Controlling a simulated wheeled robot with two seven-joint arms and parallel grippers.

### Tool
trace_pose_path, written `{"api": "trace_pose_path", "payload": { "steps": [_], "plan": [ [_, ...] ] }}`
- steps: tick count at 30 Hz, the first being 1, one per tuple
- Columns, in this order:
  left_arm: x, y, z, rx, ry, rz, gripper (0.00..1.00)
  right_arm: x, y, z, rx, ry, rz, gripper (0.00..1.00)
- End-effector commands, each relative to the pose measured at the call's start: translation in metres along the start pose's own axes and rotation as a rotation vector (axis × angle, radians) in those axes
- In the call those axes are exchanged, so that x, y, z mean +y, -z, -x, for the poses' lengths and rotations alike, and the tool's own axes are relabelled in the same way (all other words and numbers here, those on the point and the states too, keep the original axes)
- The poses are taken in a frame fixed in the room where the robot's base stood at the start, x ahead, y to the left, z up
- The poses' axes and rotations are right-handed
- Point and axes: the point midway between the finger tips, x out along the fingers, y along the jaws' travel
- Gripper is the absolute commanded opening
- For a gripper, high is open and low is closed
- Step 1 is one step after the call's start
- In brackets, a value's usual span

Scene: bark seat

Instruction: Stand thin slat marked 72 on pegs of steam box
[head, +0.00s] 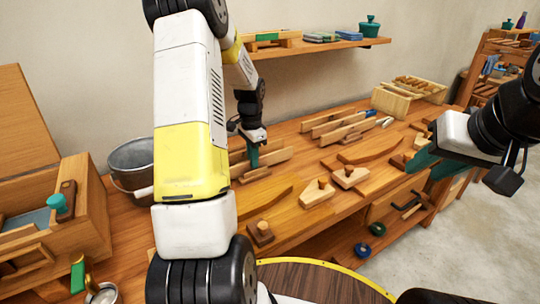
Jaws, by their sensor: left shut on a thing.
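My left gripper (252,157), with teal fingers, is low over the workbench, shut on what looks like a thin wooden slat (275,157); the arm hides part of it, and no number is readable. More thin slats (333,121) stand on edge further right and back on the bench. An open wooden box (92,215) at the far left has a raised lid and a blue-grey interior; I cannot tell whether it is the steam box, and no pegs are clear. My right gripper (424,160) is at the right, beyond the bench's front edge; its opening is unclear.
A metal bucket (130,160) stands beside the box. Wooden blocks with knobs (318,192) and curved boards (370,151) lie along the bench (300,235). A wooden crate (408,98) is at the back right. A wall shelf (320,46) hangs above.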

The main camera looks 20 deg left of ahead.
Motion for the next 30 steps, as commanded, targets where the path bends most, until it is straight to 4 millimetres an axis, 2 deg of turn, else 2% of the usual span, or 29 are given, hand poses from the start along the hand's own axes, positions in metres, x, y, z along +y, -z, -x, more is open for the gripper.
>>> {"api": "trace_pose_path", "payload": {
  "steps": [17, 30],
  "plan": [
    [0.000, 0.000, 0.002, 0.001, 0.001, 0.000, 0.00, 0.000, 0.000, 0.000, 0.000, 0.000, 0.000, 0.34],
    [-0.001, 0.001, 0.032, 0.002, 0.002, 0.000, 0.00, 0.000, 0.000, 0.000, 0.000, 0.000, 0.000, 0.34]
  ]
}}
